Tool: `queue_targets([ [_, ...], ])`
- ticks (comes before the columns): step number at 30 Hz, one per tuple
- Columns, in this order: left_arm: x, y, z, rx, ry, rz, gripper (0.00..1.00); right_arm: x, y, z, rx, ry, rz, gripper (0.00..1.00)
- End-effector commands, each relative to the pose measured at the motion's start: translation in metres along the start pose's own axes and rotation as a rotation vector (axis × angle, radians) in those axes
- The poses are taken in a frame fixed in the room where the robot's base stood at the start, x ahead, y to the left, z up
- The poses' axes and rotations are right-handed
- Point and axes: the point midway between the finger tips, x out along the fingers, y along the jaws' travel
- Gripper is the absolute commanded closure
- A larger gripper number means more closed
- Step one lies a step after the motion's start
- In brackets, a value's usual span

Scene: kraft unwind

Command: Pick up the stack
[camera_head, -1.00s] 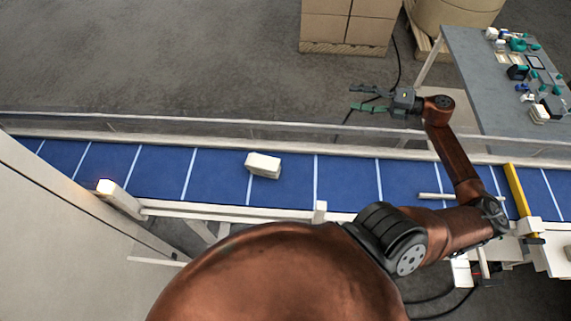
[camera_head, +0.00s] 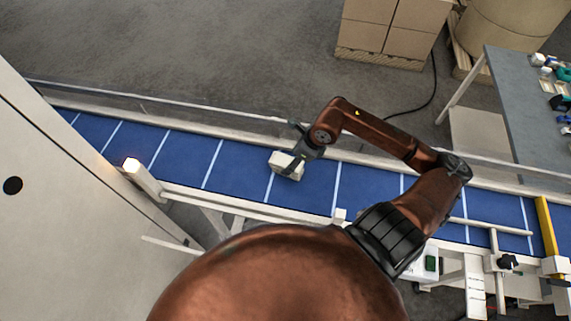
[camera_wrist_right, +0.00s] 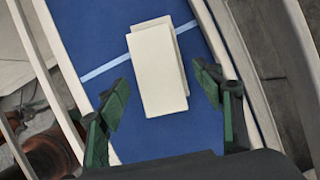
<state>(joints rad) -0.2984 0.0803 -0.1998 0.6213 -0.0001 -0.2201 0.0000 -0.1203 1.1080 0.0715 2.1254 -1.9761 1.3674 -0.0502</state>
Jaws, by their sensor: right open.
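The stack (camera_head: 284,170) is a small cream-white block of flat pieces lying on the blue conveyor belt. In the right wrist view the stack (camera_wrist_right: 156,68) shows a large pale top face, with a second layer slightly offset at its right edge. My right gripper (camera_head: 293,158) is over the stack and partly covers it in the head view. In the right wrist view my right gripper (camera_wrist_right: 165,100) is open, with one green-padded finger on each side of the stack's near end and gaps between. My left gripper is not in view.
The blue belt (camera_head: 237,178) has white cross lines and pale rails along both sides. A lit white post (camera_head: 132,166) stands at the near rail. A yellow bar (camera_head: 546,227) crosses the belt at right. Cartons (camera_head: 392,30) and a grey table (camera_head: 525,100) stand beyond.

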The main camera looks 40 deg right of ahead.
Motion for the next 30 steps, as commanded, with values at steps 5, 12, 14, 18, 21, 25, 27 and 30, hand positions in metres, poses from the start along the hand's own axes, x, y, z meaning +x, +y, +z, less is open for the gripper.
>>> queue_targets([
  [5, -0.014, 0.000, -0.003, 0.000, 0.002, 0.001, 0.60, 0.019, 0.000, 0.004, 0.005, -0.001, 0.005, 0.39],
  [12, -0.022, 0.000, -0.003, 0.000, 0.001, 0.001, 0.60, 0.049, -0.001, 0.003, 0.002, 0.000, 0.002, 0.39],
  [14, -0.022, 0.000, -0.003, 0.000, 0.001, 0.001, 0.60, 0.051, -0.001, 0.003, 0.001, -0.001, 0.001, 0.39],
  [18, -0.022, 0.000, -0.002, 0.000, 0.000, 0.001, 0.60, 0.052, -0.001, 0.003, 0.000, -0.001, 0.001, 0.39],
  [21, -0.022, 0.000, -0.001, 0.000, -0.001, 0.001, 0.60, 0.052, -0.001, 0.002, 0.001, 0.000, 0.001, 0.42],
  [25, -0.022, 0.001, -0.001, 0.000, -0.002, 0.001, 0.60, 0.052, -0.001, 0.002, 0.001, 0.000, 0.001, 0.51],
  [27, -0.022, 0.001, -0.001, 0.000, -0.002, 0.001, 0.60, 0.052, -0.001, 0.002, 0.001, 0.000, 0.001, 0.56],
  [30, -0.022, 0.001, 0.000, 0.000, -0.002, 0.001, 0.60, 0.052, -0.001, 0.002, 0.001, 0.000, 0.001, 0.63],
])
